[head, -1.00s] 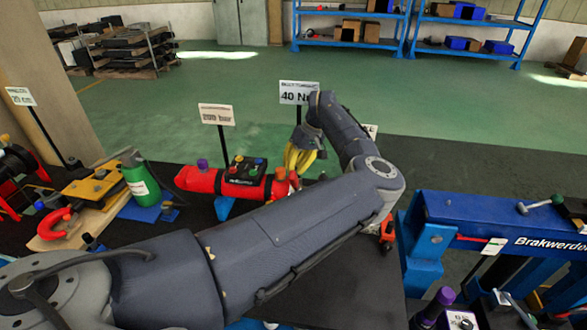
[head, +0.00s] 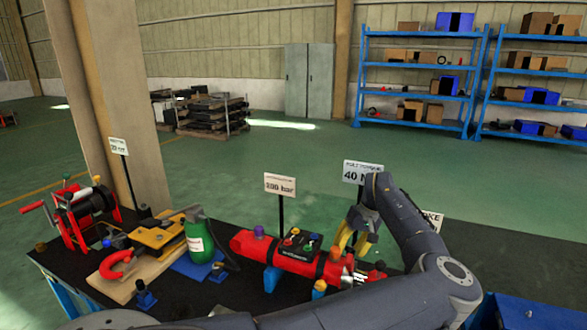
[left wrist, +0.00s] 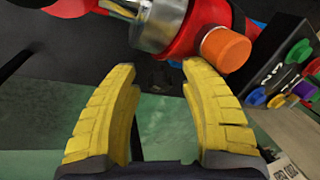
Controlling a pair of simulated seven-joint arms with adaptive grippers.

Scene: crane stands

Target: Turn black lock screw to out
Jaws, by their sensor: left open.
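A red cylinder unit (head: 250,245) lies on the black table, with a bright metal collar (head: 347,272) at its right end. My left gripper (head: 354,244) is just above and behind that end, yellow fingers pointing down. In the left wrist view the fingers (left wrist: 162,72) are open and empty. Beyond their tips are the metal collar (left wrist: 158,28) and an orange cap (left wrist: 226,48), with a gap below the collar. I cannot single out a black lock screw; small dark parts near the collar are unclear. My right gripper is not in view.
A black box with coloured knobs (head: 299,240) sits on the cylinder. Sign cards on posts, such as the 40 N sign (head: 362,172), stand behind. A green bottle (head: 198,238), a red clamp (head: 118,264) and a red winch (head: 85,210) are to the left.

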